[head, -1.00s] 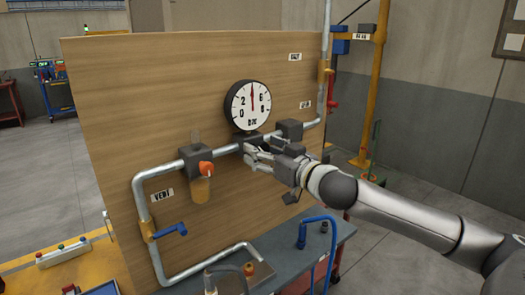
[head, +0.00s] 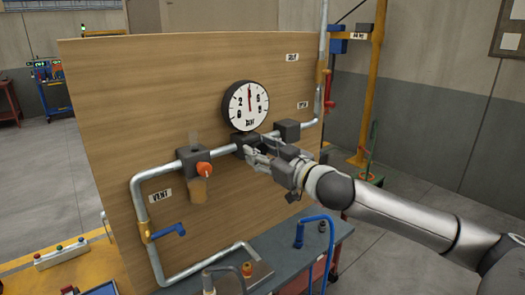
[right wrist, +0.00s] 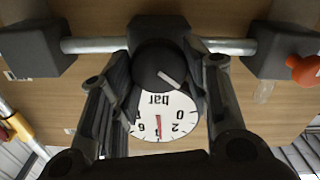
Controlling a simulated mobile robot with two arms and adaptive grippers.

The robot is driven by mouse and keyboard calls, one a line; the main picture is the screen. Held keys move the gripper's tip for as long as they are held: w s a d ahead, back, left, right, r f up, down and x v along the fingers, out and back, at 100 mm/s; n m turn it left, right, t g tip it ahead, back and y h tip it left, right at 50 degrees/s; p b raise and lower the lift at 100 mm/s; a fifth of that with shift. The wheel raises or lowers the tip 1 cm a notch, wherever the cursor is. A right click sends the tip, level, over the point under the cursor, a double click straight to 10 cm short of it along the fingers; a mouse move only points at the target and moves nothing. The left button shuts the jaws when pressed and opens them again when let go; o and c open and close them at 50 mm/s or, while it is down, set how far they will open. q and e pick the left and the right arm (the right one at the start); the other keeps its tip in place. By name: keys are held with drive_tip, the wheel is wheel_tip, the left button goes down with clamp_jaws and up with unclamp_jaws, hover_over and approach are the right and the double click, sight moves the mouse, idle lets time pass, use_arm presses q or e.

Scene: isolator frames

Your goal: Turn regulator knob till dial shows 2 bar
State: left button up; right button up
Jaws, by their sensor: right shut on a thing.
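The round white dial (head: 245,106) with a black rim is on the wooden panel. Its red needle points nearly straight up, midway between 2 and 6. The dark regulator block (head: 246,143) sits on the pipe below it. In the right wrist view the dial (right wrist: 148,114) shows upside down, partly covered by the round black knob (right wrist: 158,62), which has a pale mark line. My right gripper (right wrist: 164,72) has its fingers on either side of the knob and is shut on it. In the head view the gripper (head: 252,155) largely hides the knob. My left gripper is not in view.
An orange knob (head: 204,169) on a filter unit stands left of the regulator, and another dark block (head: 287,130) is right of it. A blue valve lever (head: 170,231) is lower left. A bench (head: 280,258) with a blue hose (head: 318,225) lies below.

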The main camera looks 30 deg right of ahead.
drive_tip(key=n+p, duration=0.1)
drive_tip(key=n, duration=0.4)
drive_tip(key=shift+a+n, duration=0.1)
drive_tip(key=shift+n, duration=0.2)
drive_tip(key=n+p, duration=0.1)
drive_tip(key=n, duration=0.4)
drive_tip(key=shift+f+n, duration=0.15)
drive_tip(key=shift+n, duration=0.15)
drive_tip(key=o, duration=1)
drive_tip(key=shift+w, duration=0.1)
